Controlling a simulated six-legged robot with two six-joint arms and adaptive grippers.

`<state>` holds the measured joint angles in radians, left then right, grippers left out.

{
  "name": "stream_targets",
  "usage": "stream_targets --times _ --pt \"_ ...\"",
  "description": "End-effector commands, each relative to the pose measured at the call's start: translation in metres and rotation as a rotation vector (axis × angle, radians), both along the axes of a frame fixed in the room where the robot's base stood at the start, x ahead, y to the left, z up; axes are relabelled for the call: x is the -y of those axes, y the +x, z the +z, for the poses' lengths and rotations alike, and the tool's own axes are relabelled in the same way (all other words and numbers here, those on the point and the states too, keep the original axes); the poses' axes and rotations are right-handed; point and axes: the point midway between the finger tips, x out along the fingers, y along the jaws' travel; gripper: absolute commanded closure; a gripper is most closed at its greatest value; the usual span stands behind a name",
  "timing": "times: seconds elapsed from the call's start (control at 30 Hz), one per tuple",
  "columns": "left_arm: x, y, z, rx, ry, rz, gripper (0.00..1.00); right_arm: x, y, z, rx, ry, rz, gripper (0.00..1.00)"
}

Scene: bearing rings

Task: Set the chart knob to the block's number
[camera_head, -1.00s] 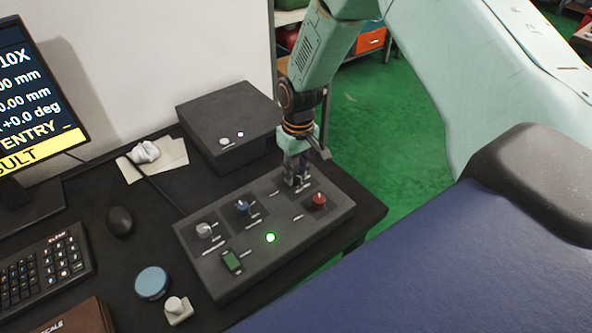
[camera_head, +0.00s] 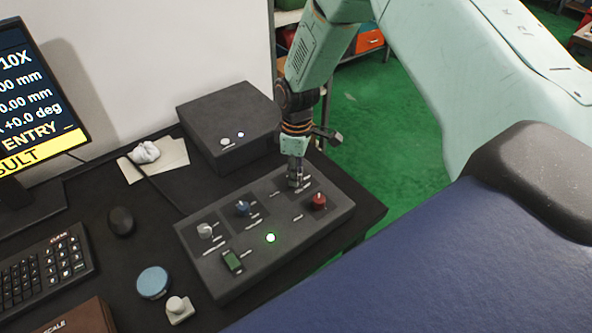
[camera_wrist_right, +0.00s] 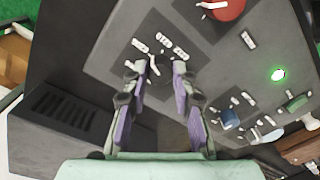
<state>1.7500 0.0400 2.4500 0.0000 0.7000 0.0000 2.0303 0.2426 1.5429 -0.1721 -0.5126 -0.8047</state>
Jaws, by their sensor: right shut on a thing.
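A dark control panel (camera_head: 310,232) lies on the black desk. It carries a grey-white knob (camera_head: 204,230), a blue knob (camera_head: 242,207), a red knob (camera_head: 318,201) and a lit green lamp (camera_head: 270,238). My right gripper (camera_head: 294,182) points down at the panel's far edge, shut on a small dark knob (camera_wrist_right: 158,70) with a light pointer mark. In the right wrist view the gripper (camera_wrist_right: 166,76) has its fingertips on either side of this knob, among white label marks too small to read. The fingers hide much of it. No numbered block is identifiable. My left gripper is not in view.
A dark box (camera_head: 228,125) stands behind the panel. A monitor (camera_head: 33,100), keyboard (camera_head: 45,270), mouse (camera_head: 120,221) and blue round disc (camera_head: 153,282) are to the left. A small pale knobbed piece (camera_head: 178,308) sits near the panel's front left corner.

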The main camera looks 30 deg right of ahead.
Motion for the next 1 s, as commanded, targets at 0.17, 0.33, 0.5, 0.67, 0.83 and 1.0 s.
stream_targets --times 0.17,0.33,0.5,0.67,0.83,1.0 --pt "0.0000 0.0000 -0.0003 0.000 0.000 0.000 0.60 -0.0006 -0.0029 -0.0026 -0.008 0.000 0.081 1.00" --pt "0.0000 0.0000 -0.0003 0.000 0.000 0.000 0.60 -0.0006 -0.0032 -0.0028 -0.008 0.001 0.127 1.00" --pt "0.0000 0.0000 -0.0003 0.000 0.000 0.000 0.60 -0.0007 -0.0033 -0.0029 -0.009 0.001 0.144 1.00" --pt "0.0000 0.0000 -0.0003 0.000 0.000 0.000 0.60 -0.0007 -0.0035 -0.0030 -0.009 0.001 0.147 1.00" --pt "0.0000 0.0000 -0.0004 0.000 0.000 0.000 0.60 -0.0007 -0.0037 -0.0031 -0.010 0.001 0.146 1.00" --pt "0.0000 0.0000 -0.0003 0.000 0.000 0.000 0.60 -0.0006 -0.0032 -0.0026 -0.009 0.001 0.145 0.61"
